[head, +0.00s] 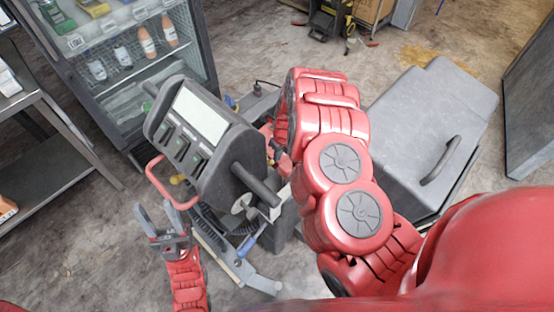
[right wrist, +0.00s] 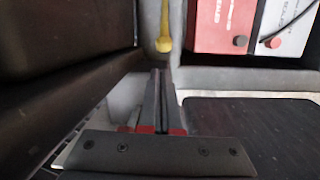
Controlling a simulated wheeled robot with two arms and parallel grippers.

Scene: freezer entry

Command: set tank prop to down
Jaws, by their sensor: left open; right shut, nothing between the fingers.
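In the right wrist view a yellow rod with a rounded lower end (right wrist: 164,42), possibly the tank prop, hangs in a dark cavity. My right gripper (right wrist: 161,75) is shut and empty, its tips just below the rod's end in the picture; I cannot tell whether they touch. In the head view my red right arm reaches behind the grey machine's console (head: 205,145) and hides that gripper. My left gripper (head: 160,222) is open and empty, at the lower left of the console, below its red loop handle (head: 160,185).
A grey lidded box (head: 430,125) with a dark handle stands right of my right arm. A glass-fronted fridge (head: 135,75) and a metal shelf (head: 60,150) stand at left.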

